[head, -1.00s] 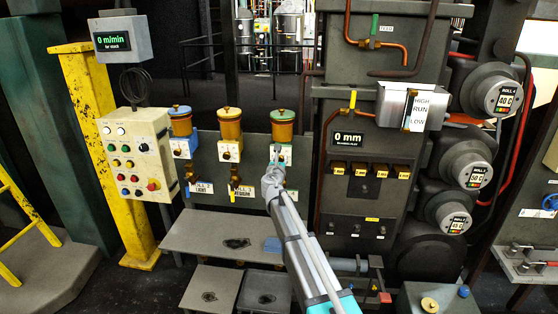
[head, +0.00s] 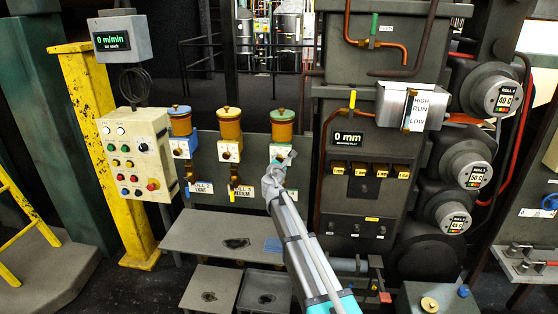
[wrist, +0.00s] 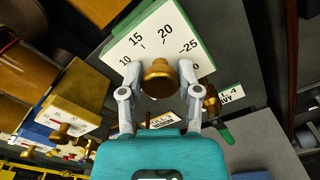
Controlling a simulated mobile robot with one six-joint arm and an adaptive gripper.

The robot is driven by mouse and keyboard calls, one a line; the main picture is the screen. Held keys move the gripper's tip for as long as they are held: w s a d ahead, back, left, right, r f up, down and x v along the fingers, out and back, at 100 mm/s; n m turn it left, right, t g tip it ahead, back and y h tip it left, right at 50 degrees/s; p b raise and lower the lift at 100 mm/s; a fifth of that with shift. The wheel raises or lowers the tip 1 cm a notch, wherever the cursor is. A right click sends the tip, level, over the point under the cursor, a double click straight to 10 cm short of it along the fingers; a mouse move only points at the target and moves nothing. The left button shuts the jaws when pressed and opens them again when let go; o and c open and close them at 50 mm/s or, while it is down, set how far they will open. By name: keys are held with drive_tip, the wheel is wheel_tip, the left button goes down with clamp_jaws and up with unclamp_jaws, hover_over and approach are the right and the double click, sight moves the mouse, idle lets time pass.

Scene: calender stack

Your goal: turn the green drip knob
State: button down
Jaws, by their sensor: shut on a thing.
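The oiler with the green lid (head: 282,115) is the rightmost of three on the back panel, with an amber cup. Below the cup is its white dial plate (head: 283,150). In the wrist view the dial plate (wrist: 152,40) shows tilted, with marks from 10 to 25. Its round brass drip knob (wrist: 160,78) stands out between my fingers. My gripper (wrist: 159,82) is shut on the knob, one finger at each side. In the head view my gripper (head: 274,172) reaches the lower part of the plate and hides the knob. A green-tipped lever (wrist: 227,134) is beside my right finger.
The oilers with orange (head: 229,125) and blue (head: 180,122) lids stand to the left, with their own brass knobs and levers. A grey stepped platform (head: 205,232) lies below. A grey machine cabinet (head: 362,205) stands close on the right.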

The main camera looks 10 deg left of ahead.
drive_tip(key=m, duration=0.5)
drive_tip(key=shift+m, duration=0.3)
drive_tip(key=m, duration=0.4)
drive_tip(key=shift+d+f, duration=0.1)
drive_tip(key=m, duration=0.5)
drive_tip(key=shift+m, duration=0.4)
drive_tip(key=m, duration=0.4)
drive_tip(key=shift+f, duration=0.1)
drive_tip(key=shift+m, duration=0.3)
drive_tip(key=shift+c, duration=1.5)
unclamp_jaws()
drive_tip(key=shift+s, duration=0.1)
